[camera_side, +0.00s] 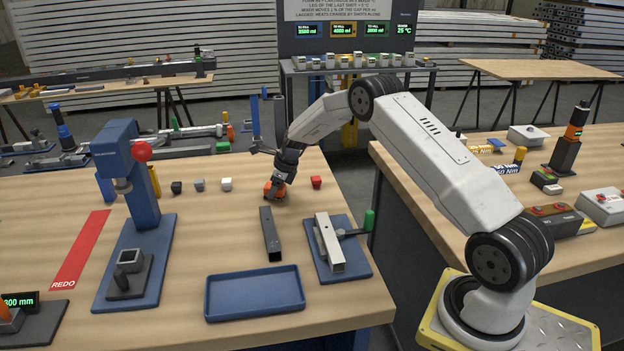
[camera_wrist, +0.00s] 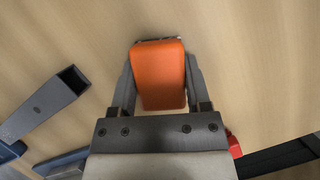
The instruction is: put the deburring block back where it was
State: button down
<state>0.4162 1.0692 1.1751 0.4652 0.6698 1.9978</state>
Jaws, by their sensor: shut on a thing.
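The deburring block, an orange block with rounded corners (camera_wrist: 160,75), sits between the two fingers of my gripper (camera_wrist: 160,95) in the wrist view. My gripper is shut on it. In the side view the orange block (camera_side: 270,190) shows low over the wooden bench, beneath my gripper (camera_side: 277,184). I cannot tell whether it touches the bench top.
A dark square tube (camera_side: 270,234) lies in front of the gripper, with a blue tray (camera_side: 254,294) nearer. A clamp fixture (camera_side: 338,248) holds a light tube. Black, grey and white cubes (camera_side: 199,185) sit left. A blue press (camera_side: 138,185) stands further left.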

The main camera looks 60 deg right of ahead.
jog(key=shift+f, duration=0.1)
jog(key=shift+c, duration=0.2)
grip_release()
jog(key=v, duration=1.2)
dwell(0.4)
jog(key=shift+a, duration=0.15)
dwell(0.3)
